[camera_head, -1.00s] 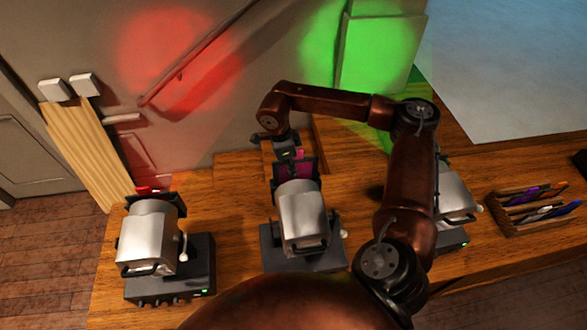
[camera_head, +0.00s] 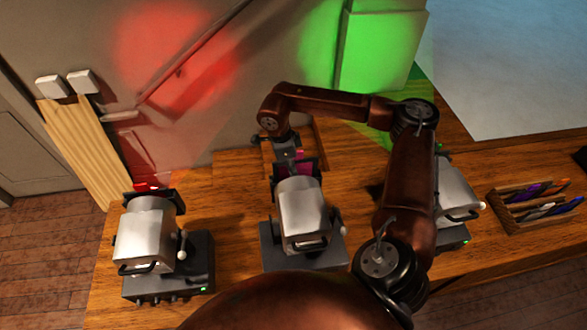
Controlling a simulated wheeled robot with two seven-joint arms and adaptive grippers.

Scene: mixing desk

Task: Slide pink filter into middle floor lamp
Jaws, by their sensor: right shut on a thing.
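The middle floor lamp (camera_head: 302,215) is a silver lamp on a dark base, standing on the wooden desk. Its black filter holder is at the far end of the housing. My right gripper (camera_head: 288,160) is at that holder, its arm arching over from the right. It is shut on the pink filter (camera_head: 306,157), of which a small pink part shows beside the fingers. The filter is at the holder, but how deep it sits in the slot cannot be told. My left gripper is not in view.
A left lamp (camera_head: 145,238) with a red filter (camera_head: 146,187) throws red light on the wall. A right lamp (camera_head: 455,190) is partly behind my arm; green light falls nearby. A wooden rack (camera_head: 525,222) with pens is at the right.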

